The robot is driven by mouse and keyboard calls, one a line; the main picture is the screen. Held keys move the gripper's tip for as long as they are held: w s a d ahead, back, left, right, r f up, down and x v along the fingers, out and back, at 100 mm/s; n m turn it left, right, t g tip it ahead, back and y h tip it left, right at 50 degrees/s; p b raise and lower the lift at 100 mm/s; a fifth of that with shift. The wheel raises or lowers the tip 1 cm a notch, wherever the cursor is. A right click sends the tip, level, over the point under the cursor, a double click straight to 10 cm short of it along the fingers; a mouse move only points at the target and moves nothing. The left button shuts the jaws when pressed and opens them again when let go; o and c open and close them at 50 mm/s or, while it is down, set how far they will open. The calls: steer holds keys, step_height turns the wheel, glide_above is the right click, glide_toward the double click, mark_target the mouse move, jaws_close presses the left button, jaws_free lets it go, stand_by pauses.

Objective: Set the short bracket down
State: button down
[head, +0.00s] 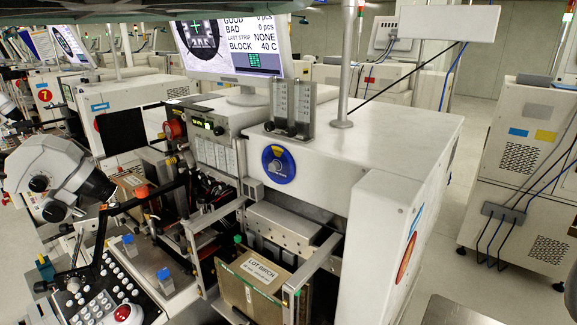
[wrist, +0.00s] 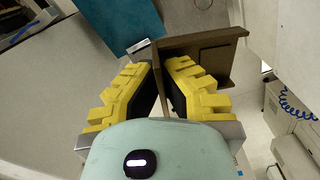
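My gripper (wrist: 158,75) shows in the wrist view, with its two yellow, ribbed fingers close together. Between the fingertips is the edge of a brown, angled piece (wrist: 212,62), which looks like the short bracket. One narrow flange runs down between the fingers, and a wider plate extends to the right beyond them. The fingers appear closed on this flange; its lower part is hidden by them. A small silver piece with a dark end (wrist: 139,46) lies by the left fingertip. I cannot make out my gripper or this bracket in the head view.
In the wrist view, a teal sheet (wrist: 115,22) lies beyond the fingers and a grey surface (wrist: 60,75) is at left. The head view shows a white bonding machine (head: 400,140), a monitor (head: 235,45), a keypad (head: 105,300) and a carton marked LOT BIRCH (head: 250,295).

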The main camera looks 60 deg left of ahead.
step_height(320, 180, up, 36)
steer(key=p, duration=3.5)
steer(key=shift+r, duration=0.25)
